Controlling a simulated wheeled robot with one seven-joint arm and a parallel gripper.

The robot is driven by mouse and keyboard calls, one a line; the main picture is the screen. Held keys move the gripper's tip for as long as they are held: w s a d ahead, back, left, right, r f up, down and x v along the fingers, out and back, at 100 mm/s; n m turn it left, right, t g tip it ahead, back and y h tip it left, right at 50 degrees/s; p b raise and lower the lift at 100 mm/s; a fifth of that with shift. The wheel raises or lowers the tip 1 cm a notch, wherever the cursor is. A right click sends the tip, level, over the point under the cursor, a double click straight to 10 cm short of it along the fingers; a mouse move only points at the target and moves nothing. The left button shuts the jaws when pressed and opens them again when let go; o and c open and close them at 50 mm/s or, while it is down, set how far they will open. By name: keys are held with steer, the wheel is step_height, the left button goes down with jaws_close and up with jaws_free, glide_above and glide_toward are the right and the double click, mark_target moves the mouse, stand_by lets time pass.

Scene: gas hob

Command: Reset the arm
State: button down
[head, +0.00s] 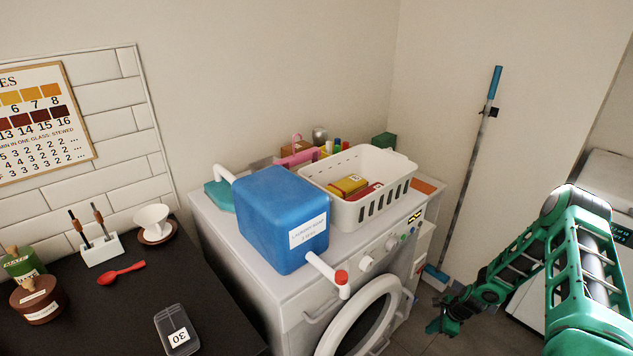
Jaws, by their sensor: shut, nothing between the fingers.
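My arm (577,265) is green and reaches in from the right side of the head view, bent at its elbow. My gripper (436,328) hangs low at the arm's end, in front of and to the right of the washing machine. It is shut with nothing in it. It is apart from the machine's top and the things on it. The fingertips are small and dark against the floor in this view.
A white washing machine (252,310) bears a blue container (270,200) with a red-capped spout and a white basket (345,208). A dark counter (215,325) is at left. A mop (480,130) leans on the wall behind my arm. A white appliance (606,190) stands at right.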

steer(key=s+d+r+n+g+h, duration=0.1)
steer(key=s+d+r+n, duration=0.15)
steer(key=r, duration=1.05)
steer(key=s+d+r+n+h, duration=0.1)
steer(key=s+d+r+n, duration=0.2)
steer(key=r, duration=1)
steer(key=s+d+r+n+g+h, duration=0.1)
steer(key=s+d+r+n, duration=0.2)
steer(key=r, duration=1)
steer(key=s+a+r+n, duration=0.2)
steer(key=s+r, duration=0.4)
steer(key=s, duration=0.3)
steer(key=s+a+r+n, duration=0.3)
steer(key=s+a+r, duration=0.1)
steer(key=s+r, duration=0.3)
steer(key=s+a+r+n, duration=0.2)
steer(key=s+a+r, duration=0.2)
steer(key=s+r, duration=0.3)
steer(key=s, duration=0.4)
steer(key=shift+s+y, duration=0.3)
steer(key=shift+s, duration=0.1)
